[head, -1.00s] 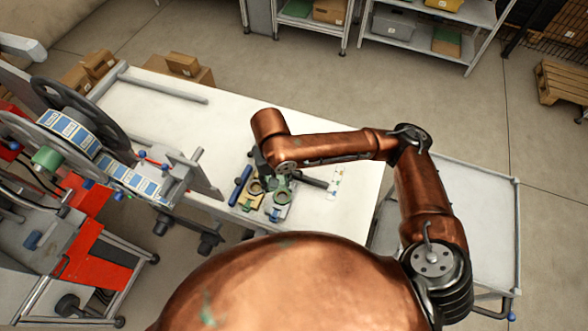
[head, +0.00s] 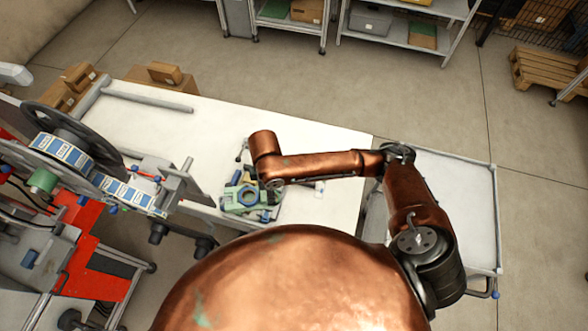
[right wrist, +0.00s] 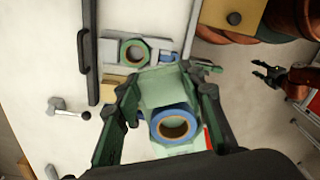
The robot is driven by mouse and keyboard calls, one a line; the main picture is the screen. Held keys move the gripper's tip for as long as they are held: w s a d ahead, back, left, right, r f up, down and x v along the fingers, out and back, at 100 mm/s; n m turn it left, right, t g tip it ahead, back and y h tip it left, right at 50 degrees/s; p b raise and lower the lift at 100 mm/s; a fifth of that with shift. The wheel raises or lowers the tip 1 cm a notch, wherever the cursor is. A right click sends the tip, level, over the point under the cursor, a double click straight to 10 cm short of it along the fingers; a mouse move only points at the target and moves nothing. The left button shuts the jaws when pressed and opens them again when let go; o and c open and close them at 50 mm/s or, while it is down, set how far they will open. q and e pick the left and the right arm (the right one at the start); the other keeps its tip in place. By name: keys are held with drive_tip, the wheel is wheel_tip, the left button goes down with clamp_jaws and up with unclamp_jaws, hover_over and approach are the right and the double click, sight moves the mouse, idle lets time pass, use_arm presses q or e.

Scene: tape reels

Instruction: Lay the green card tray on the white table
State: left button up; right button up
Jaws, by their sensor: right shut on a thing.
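The pale green card tray (head: 234,205) carries a blue tape roll (head: 249,196) and shows beside my right wrist in the head view. In the right wrist view the tray (right wrist: 158,88) sits between the two fingers of my right gripper (right wrist: 162,98), which is shut on it. The blue roll (right wrist: 173,122) is on the tray's near part. The tray appears held above the white table (head: 320,150); the gap is hard to judge. My left gripper (right wrist: 268,72) is open and empty, at the right of the right wrist view, away from the table.
A grey plate with a green ring (right wrist: 133,52) lies on the table beyond the tray. A long dark bar (right wrist: 88,50) and a small metal lever (right wrist: 70,110) are nearby. The reel machine (head: 70,155) stands left. The table's far middle (head: 220,120) is clear.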

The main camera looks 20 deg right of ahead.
drive_tip(key=w+d+f+n+p, duration=0.1)
drive_tip(key=d+f+n, duration=0.3)
drive_tip(key=w+d+f+n+p, duration=0.1)
drive_tip(key=d+f+n+p, duration=0.1)
drive_tip(key=d+f+n, duration=0.2)
drive_tip(key=w+d+f+n+p, duration=0.1)
drive_tip(key=w+d+f+n, duration=0.1)
drive_tip(key=d+f+n, duration=0.2)
drive_tip(key=shift+d+f+n+p, duration=0.35)
drive_tip(key=shift+d+n+p, duration=0.05)
drive_tip(key=shift+d+n, duration=0.2)
drive_tip(key=shift+w+d+f, duration=0.25)
drive_tip(key=shift+d+f, duration=0.05)
drive_tip(key=shift+f, duration=0.15)
drive_tip(key=shift+w+d+f, duration=0.1)
drive_tip(key=shift+f, duration=1.6)
